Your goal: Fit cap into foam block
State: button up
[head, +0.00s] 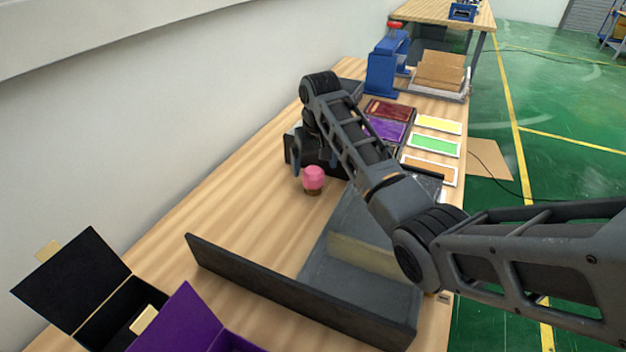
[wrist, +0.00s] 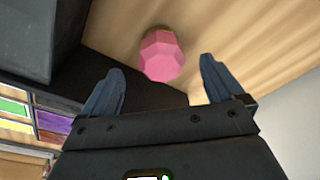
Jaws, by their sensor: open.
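The cap is a pink faceted knob (head: 313,178) with a brown base, standing upright on the wooden table in the head view. In the wrist view the pink cap (wrist: 161,58) lies ahead of and between my two blue fingertips. My gripper (wrist: 160,67) is open and empty, its fingers apart on either side of the cap's outline; I see no contact. In the head view my gripper (head: 308,164) is just behind the cap, partly hidden by my arm.
A grey tray with upright walls (head: 300,296) stands in front of the cap. An open black box (head: 92,262) and a purple box (head: 185,322) are at lower left. Coloured panels (head: 437,145) and a blue press (head: 382,72) are farther back. The table's left side is clear.

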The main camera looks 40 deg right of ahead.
aim_at(314, 171)
jog(key=f, duration=0.5)
jog(key=shift+w+d+p, duration=0.1)
jog(key=shift+w+p, duration=0.25)
jog(key=shift+c, duration=0.2)
jog(key=shift+r, duration=0.15)
jog(key=c, duration=1.2)
